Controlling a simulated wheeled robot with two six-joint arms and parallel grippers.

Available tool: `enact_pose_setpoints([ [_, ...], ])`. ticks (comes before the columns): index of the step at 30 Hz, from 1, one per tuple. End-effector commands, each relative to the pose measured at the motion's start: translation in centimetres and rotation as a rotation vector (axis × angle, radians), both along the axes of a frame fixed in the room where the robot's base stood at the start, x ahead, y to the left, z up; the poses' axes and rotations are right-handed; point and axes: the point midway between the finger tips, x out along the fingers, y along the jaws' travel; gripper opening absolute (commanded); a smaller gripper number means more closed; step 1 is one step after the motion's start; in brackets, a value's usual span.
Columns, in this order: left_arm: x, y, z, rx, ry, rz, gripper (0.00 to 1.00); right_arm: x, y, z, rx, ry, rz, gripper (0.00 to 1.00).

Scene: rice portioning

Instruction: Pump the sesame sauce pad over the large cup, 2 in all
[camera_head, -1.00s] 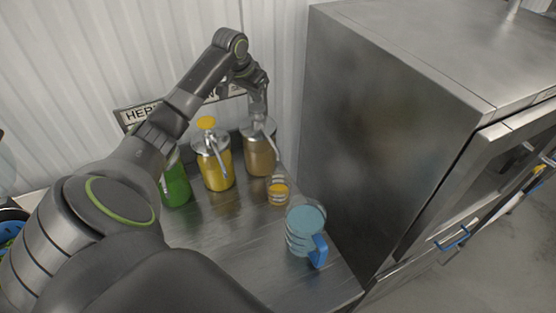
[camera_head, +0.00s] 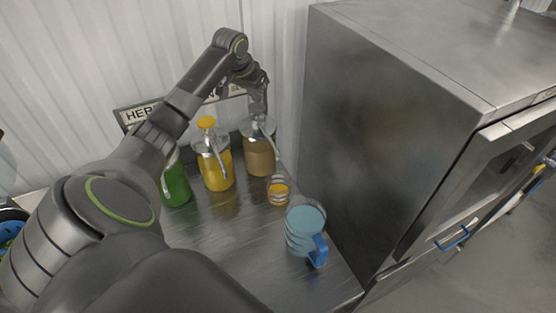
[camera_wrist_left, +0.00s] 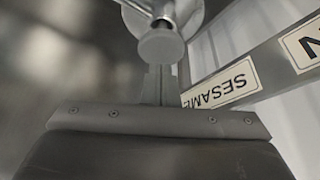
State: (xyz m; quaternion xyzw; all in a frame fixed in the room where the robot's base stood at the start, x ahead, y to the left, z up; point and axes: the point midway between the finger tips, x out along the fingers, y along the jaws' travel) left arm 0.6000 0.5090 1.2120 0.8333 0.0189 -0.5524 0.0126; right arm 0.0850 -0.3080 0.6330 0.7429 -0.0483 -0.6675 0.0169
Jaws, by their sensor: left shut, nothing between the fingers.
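The sesame sauce dispenser (camera_head: 260,160) is a clear jar of brown sauce with a metal lid, pump and spout, rightmost in the row. My left gripper (camera_head: 258,108) is shut and empty, pointing down at the top of this pump. In the left wrist view, the shut fingers (camera_wrist_left: 157,85) reach the round grey pump pad (camera_wrist_left: 160,47); I cannot tell whether they press it. A small cup with orange bands (camera_head: 278,192) stands in front of the sesame jar, near its spout. My right gripper is not in view.
A yellow sauce dispenser (camera_head: 218,174) and a green one (camera_head: 177,186) stand left of the sesame jar. A SESAME label (camera_wrist_left: 218,88) is on the rail behind. A steel cabinet (camera_head: 390,120) closes off the right. The front of the steel counter (camera_head: 225,240) is bare.

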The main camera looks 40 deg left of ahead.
Motion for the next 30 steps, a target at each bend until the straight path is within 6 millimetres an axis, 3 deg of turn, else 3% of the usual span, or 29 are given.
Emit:
enact_pose_setpoints([
  [17, 0.0, 0.0, 0.0, 0.0, 0.0, 0.0, 0.0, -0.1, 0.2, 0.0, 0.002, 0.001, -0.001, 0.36],
  [30, 0.0, 0.0, -1.5, 0.0, 0.001, 0.001, 0.0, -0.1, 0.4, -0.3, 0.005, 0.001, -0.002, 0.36],
])
